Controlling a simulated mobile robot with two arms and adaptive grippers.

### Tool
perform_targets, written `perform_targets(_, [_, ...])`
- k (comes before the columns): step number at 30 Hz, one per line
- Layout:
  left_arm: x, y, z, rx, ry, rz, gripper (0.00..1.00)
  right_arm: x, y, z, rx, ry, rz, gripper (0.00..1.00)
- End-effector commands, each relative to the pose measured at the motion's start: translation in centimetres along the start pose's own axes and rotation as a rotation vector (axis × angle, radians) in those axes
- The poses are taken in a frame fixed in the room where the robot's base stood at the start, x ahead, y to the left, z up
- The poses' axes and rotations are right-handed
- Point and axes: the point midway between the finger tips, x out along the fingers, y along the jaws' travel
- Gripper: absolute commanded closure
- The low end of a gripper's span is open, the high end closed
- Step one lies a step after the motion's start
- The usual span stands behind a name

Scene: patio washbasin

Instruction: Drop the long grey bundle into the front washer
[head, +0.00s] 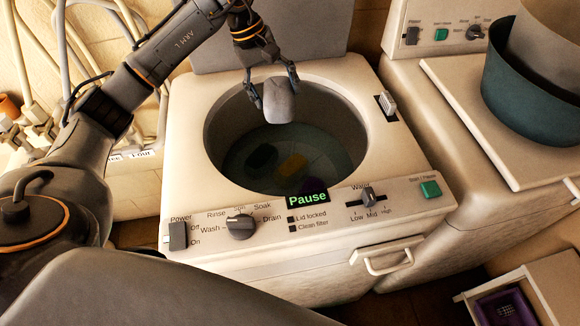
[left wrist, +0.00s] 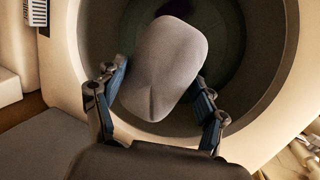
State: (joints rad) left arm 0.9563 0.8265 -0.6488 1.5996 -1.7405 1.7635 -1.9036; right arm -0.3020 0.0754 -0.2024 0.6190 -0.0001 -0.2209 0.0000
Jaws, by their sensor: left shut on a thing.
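The long grey bundle (head: 279,101) is held between the fingers of my left gripper (head: 270,92), above the open drum of the front washer (head: 185,130). In the left wrist view the bundle (left wrist: 163,68) sits between the two fingers of my left gripper (left wrist: 160,100), with the dark drum opening behind it. The drum (head: 225,150) holds a dark item (head: 263,156), a yellow item (head: 293,165) and a purple item (head: 316,186) at its bottom. The washer's lid (head: 255,40) stands raised at the back. My right gripper is not in view.
A second washer (head: 430,140) stands to the right, with a dark teal tub (head: 525,100) on its closed lid (head: 465,105). An open drawer (head: 545,285) with a purple item is at the lower right. Pipes and taps (head: 45,125) are at the left.

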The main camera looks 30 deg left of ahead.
Motion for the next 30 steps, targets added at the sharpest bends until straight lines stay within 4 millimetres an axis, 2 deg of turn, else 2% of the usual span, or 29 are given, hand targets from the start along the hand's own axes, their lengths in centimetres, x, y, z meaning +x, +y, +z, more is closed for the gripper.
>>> perform_targets(9, [3.7,-1.1,-0.5,0.001,-0.002,0.0,0.66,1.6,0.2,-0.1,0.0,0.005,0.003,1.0])
perform_targets(12, [4.4,-1.3,-0.6,0.001,0.0,0.0,0.66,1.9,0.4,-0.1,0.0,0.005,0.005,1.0])
perform_targets(21, [4.6,-1.4,-0.7,0.001,0.001,0.001,0.66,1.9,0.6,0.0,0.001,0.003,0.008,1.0])
perform_targets(22, [4.6,-1.4,-0.7,0.001,0.001,0.001,0.27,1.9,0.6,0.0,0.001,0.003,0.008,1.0])
perform_targets(24, [4.6,-1.4,-0.7,0.001,0.001,0.001,0.13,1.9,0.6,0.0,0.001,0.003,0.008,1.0])
perform_targets(26, [4.6,-1.4,-0.7,0.001,0.001,0.001,0.03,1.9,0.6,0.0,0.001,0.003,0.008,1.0])
perform_targets(30, [4.6,-1.4,-0.7,0.001,0.001,0.0,0.03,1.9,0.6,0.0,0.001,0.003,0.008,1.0])
